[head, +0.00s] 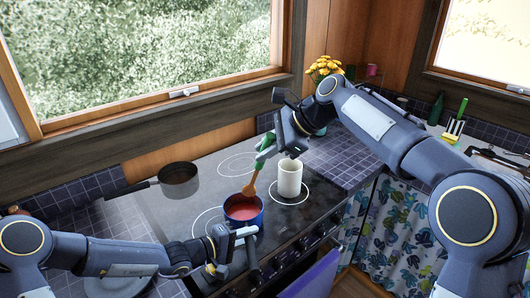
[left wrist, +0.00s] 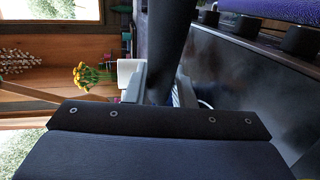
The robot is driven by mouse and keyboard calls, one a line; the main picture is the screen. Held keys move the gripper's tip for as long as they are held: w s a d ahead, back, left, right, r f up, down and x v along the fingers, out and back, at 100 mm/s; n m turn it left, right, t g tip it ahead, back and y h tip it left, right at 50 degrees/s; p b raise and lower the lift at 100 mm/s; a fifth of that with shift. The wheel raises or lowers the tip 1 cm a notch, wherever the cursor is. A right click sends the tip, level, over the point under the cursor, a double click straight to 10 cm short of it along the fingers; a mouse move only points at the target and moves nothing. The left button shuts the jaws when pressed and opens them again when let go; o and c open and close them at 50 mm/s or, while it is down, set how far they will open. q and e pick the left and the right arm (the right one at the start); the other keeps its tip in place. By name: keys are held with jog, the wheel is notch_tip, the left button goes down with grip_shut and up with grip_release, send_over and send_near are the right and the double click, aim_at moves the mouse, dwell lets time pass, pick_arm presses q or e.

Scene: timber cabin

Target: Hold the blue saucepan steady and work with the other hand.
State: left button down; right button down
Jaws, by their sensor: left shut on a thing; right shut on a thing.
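The blue saucepan (head: 243,208) stands on the front part of the cooktop with red liquid in it. My left gripper (head: 243,236) is shut on its handle, at the pan's near side. My right gripper (head: 273,142) is shut on the green handle of a spatula (head: 265,145), above and behind the pan. The spatula's orange-brown head (head: 250,187) slants down to the pan's far rim; its tip is hard to make out.
A cream canister (head: 290,178) stands close to the right of the blue pan. A grey-brown pan (head: 180,180) sits at the cooktop's left, its handle pointing left. Yellow flowers (head: 324,67) stand at the back. Cooktop between the two pans is clear.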

pick_arm(q)
jog(key=c, duration=1.1)
grip_release()
jog(key=shift+c, duration=0.2)
jog(key=shift+a, duration=0.1)
jog(key=v, duration=1.2)
